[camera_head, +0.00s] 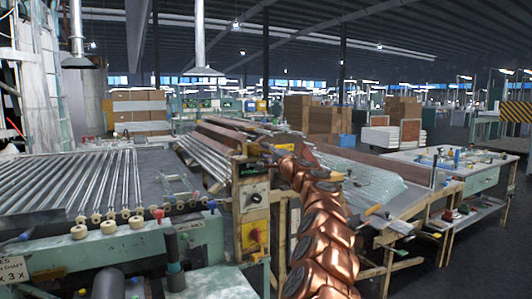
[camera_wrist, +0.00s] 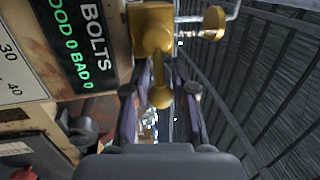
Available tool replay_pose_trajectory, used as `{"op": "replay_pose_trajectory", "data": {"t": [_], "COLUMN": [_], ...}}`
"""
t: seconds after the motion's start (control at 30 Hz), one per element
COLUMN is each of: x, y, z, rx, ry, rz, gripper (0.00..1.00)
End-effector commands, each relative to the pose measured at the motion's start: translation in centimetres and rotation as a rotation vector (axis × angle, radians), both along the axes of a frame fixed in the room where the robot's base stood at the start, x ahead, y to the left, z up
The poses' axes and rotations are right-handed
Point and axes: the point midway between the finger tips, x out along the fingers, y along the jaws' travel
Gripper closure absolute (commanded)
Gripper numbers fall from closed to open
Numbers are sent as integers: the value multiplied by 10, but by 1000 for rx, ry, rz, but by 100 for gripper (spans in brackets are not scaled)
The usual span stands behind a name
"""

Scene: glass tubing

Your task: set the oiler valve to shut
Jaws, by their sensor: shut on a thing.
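The oiler valve is a brass-yellow body (camera_wrist: 152,28) at the top middle of the wrist view. A yellow lever (camera_wrist: 159,95) with a rounded end reaches from it down the picture, towards the wrist camera. My gripper (camera_wrist: 161,84) has one finger on each side of this lever and is shut on it. A yellow rounded piece (camera_wrist: 214,20) sits to the right of the body, by a thin pale pipe. In the head view my copper-coloured arm reaches to the machine, and I cannot make out the valve or the gripper clearly there.
A dark counter sign reading BOLTS, GOOD 0, BAD 0 (camera_wrist: 82,40) is close left of the valve. A dial panel (camera_wrist: 18,70) and a red part (camera_wrist: 35,158) are further left. Glass tubes (camera_head: 75,180) lie on the left bench. A cluttered worktable (camera_head: 440,165) stands right.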

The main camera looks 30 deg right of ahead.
Motion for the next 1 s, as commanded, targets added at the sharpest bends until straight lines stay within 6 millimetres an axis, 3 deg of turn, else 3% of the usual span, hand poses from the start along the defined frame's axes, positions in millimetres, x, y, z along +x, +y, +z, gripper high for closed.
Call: {"op": "replay_pose_trajectory", "data": {"t": [0.17,0.2,0.43,1.0], "x": [0,0,0,-9], "y": [-1,-1,-1,-1], "z": [-2,-2,-1,0], "rx": [1,1,0,2], "ry": [3,3,2,-1], "rz": [-1,-1,-1,-3], "gripper": [100,73,49,49]}}
